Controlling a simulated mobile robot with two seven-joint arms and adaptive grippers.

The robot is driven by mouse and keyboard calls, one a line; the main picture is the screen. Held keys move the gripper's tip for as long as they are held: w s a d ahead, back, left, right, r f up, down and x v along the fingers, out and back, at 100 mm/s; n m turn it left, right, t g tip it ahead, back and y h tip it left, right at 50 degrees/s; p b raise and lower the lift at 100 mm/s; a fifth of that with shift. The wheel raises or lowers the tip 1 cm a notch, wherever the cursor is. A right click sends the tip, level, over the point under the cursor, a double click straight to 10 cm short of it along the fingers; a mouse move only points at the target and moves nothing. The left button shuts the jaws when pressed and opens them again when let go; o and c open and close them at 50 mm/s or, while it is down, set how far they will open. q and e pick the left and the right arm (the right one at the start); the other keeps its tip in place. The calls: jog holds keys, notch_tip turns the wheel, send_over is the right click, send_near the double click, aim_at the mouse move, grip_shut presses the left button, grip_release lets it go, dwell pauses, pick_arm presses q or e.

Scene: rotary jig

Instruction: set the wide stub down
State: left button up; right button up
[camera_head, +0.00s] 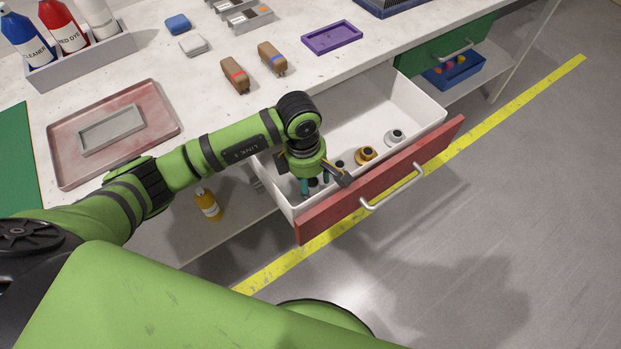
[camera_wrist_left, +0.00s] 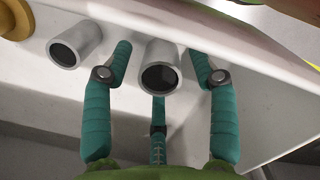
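My left gripper (camera_head: 315,185) reaches down into the open drawer, near its front left corner. In the left wrist view, its teal fingers (camera_wrist_left: 161,62) stand apart around a grey hollow stub (camera_wrist_left: 149,55). A gap shows between the stub and each side finger; whether the lower middle finger touches it I cannot tell. The stub appears to stand on the drawer floor, its dark bore facing the camera. A second grey stub (camera_wrist_left: 64,56) stands just left of it. Which one is the wide stub is unclear. In the head view the gripper mostly hides both. My right gripper is not in view.
The white drawer (camera_head: 425,103) has a red front (camera_head: 385,180) with a handle. A brass ringed part (camera_head: 366,155) and a silver one (camera_head: 395,136) stand farther right inside it. The drawer's back middle is bare. A pink tray (camera_head: 165,130) lies on the worktop.

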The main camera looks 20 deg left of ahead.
pick_arm(q)
jog(key=shift+r+p, duration=0.3)
jog(key=shift+p, duration=0.05)
notch_tip(320, 180, up, 12)
jog(key=a+b, duration=0.1)
jog(key=shift+f, duration=0.15)
jog(key=shift+a, duration=0.1)
dwell(1.2)
